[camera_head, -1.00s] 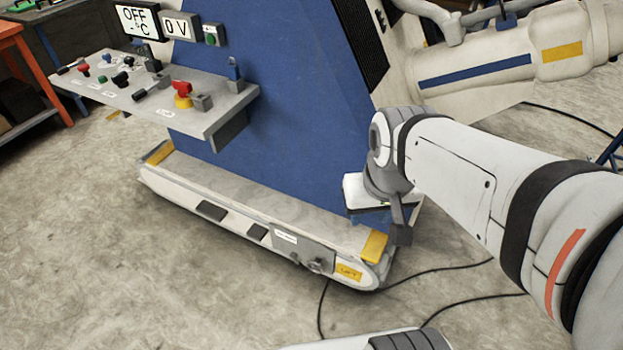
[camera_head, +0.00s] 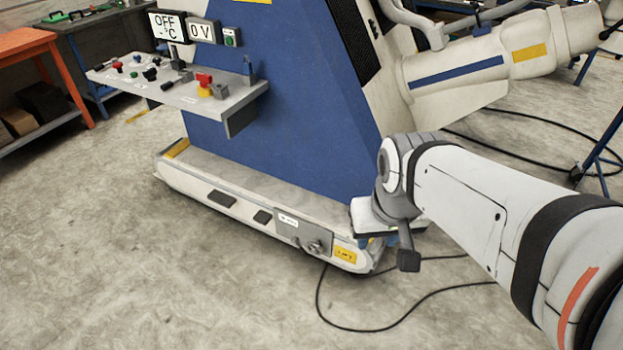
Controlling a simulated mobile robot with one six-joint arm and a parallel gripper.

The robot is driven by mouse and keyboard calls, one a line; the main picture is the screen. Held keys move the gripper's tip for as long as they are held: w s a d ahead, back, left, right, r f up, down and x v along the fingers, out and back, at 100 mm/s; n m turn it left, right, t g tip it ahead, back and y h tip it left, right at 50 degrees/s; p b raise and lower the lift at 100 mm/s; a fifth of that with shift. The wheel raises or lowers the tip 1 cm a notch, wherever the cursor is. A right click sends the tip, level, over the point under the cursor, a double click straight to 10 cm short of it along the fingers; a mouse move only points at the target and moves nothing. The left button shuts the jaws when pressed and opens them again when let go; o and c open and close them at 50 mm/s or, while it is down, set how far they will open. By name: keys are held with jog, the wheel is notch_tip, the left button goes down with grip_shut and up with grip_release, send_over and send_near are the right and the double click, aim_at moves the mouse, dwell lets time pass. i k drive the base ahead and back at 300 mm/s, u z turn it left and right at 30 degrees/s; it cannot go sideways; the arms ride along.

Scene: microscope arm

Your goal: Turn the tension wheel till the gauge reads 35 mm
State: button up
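I cannot make out a tension wheel or a millimetre gauge in this view. The large blue and white machine (camera_head: 290,120) stands ahead on a long white base. A small round metal knob (camera_head: 315,247) sits on a grey plate at the front of that base, but I cannot tell what it does. My arm comes in from the right. Its end, with my gripper (camera_head: 408,260), is in front of the base's right end, pointing down. The fingers are too small and turned away to show whether they are open, and I see nothing held.
A grey control shelf (camera_head: 238,112) with knobs and a red button juts from the machine's left side. Displays above it read "OFF °C" and "0 V". A black cable (camera_head: 350,330) lies on the floor near the base. The floor at front left is clear. An orange-framed bench stands far left.

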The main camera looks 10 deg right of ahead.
aim_at(317, 247)
jog(key=u, duration=0.15)
jog(key=i, duration=0.9)
jog(key=z, duration=0.05)
